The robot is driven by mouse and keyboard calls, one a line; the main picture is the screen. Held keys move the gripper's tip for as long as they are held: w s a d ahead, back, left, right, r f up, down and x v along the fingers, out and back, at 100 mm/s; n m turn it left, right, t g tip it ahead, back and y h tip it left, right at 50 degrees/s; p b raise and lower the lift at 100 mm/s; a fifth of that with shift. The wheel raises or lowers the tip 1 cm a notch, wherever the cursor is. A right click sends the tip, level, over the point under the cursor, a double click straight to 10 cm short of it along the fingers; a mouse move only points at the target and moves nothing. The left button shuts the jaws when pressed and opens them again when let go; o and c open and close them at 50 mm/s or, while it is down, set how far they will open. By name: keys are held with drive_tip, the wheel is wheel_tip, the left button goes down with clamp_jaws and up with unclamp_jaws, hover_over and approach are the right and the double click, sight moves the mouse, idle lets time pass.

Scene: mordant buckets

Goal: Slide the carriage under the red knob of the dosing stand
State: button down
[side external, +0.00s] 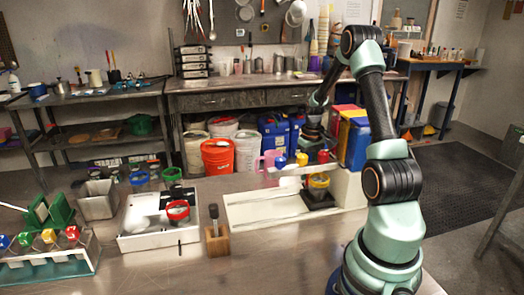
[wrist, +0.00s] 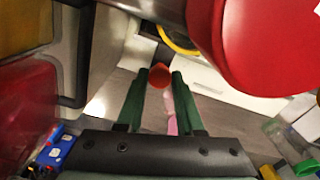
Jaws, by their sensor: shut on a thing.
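The dosing stand is a low white rail (side external: 265,212) with a white upright, and yellow, blue and red knobs (side external: 323,156) in a row. The dark carriage (side external: 318,203) sits at the rail's right end, carrying a pot with a yellow rim (side external: 318,182). The pot is roughly below the red knob in the side view. In the wrist view my gripper (wrist: 160,82) is shut on a small orange-red ball (wrist: 160,75), close to the yellow rim (wrist: 176,42). Whether the ball joins the carriage cannot be told. A large red rounded thing, likely the red knob (wrist: 255,45), fills the upper right. My fingertips are hidden in the side view.
Left of the stand are a wooden block with a dark-handled tool (side external: 216,240), a white tray (side external: 145,240) with a red-rimmed pot, and a rack of coloured-top vessels (side external: 45,262). A pink jug (side external: 267,164) stands behind the rail. The bench front is clear.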

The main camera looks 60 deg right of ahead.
drive_tip(key=shift+s+d+r, duration=0.1)
drive_tip(key=shift+s+d, duration=0.2)
drive_tip(key=shift+d, duration=0.05)
drive_tip(key=c, duration=0.5)
unclamp_jaws()
drive_tip(key=shift+c, duration=0.2)
wheel_tip(320, 180, up, 12)
drive_tip(key=shift+a, duration=0.1)
